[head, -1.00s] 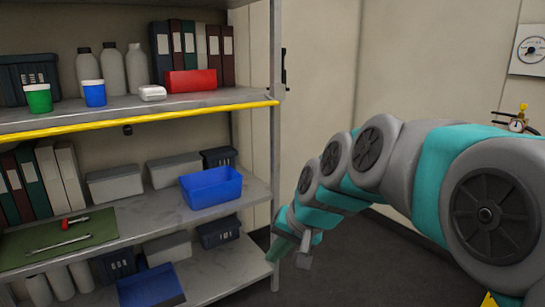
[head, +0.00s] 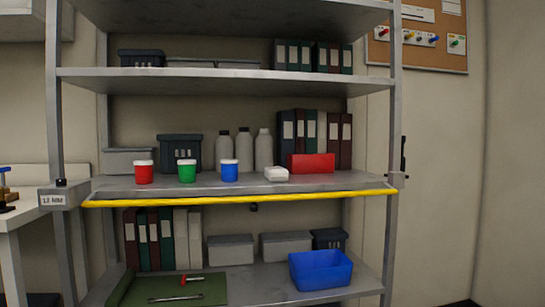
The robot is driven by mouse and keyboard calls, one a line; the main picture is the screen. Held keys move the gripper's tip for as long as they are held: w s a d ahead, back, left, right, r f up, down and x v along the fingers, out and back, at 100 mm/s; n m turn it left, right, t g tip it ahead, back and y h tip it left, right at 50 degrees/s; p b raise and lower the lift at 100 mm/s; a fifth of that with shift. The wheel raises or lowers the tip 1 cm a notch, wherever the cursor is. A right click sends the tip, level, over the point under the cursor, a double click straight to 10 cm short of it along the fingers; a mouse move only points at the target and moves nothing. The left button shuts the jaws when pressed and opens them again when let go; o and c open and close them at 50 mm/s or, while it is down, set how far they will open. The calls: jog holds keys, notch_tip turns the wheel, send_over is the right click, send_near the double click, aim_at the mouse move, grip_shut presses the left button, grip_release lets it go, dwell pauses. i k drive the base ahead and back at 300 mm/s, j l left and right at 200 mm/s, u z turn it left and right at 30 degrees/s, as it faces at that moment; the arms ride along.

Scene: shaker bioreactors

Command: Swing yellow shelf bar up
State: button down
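The yellow shelf bar (head: 240,200) runs along the front edge of the middle shelf (head: 210,185) in the head view. It reaches from the left post to the right post and lies nearly level, at or just below the shelf's edge. A grey bracket (head: 395,181) is at its right end, and a grey block marked "12 MM" (head: 52,200) is at the left post. My gripper is outside the head view, so its state is hidden.
Below are a blue bin (head: 320,270) and a green mat (head: 205,289). A bench (head: 12,216) is at left.

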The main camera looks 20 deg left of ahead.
aim_at(87, 202)
jog(key=u, duration=1.05)
